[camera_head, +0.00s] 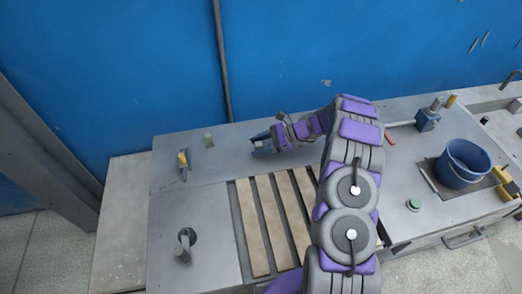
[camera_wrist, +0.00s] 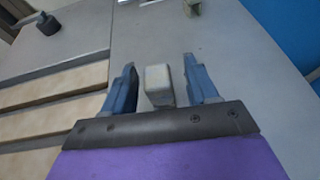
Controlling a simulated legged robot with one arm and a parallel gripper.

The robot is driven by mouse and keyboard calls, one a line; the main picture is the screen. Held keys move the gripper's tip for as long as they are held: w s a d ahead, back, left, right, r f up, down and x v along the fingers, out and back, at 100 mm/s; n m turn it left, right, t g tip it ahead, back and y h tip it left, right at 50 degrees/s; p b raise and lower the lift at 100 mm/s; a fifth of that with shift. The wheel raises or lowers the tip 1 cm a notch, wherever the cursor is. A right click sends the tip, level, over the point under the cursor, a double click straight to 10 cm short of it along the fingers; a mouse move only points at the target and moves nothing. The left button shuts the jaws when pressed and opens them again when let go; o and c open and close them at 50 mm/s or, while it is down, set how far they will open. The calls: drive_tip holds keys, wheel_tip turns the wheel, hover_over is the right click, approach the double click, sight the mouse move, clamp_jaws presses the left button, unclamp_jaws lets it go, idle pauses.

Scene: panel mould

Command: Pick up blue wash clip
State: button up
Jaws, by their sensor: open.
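My gripper (camera_wrist: 160,66) is open, with its two blue fingers apart, low over the grey metal surface. It also shows in the head view (camera_head: 260,145), left of the arm's bend. A small pale grey block (camera_wrist: 158,84) with a faint blue-green tint lies between the fingers, with gaps on both sides. It may be the blue wash clip, but I cannot tell for sure. Its lower end is hidden behind the gripper's dark edge. In the head view I cannot make this block out at the gripper.
Wooden slats (camera_head: 252,228) fill a recess nearby. A blue wall (camera_head: 120,70) rises behind.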

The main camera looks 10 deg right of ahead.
drive_tip(key=shift+a+f, duration=0.3)
drive_tip(key=shift+a, duration=1)
drive_tip(key=shift+w, duration=0.1)
drive_tip(key=c, duration=0.3)
drive_tip(key=shift+d, duration=0.4)
drive_tip(key=c, duration=0.3)
drive_tip(key=shift+d, duration=0.1)
drive_tip(key=c, duration=0.3)
drive_tip(key=shift+c, duration=0.7)
drive_tip(key=shift+a+r, duration=0.1)
drive_tip(key=shift+a, duration=0.3)
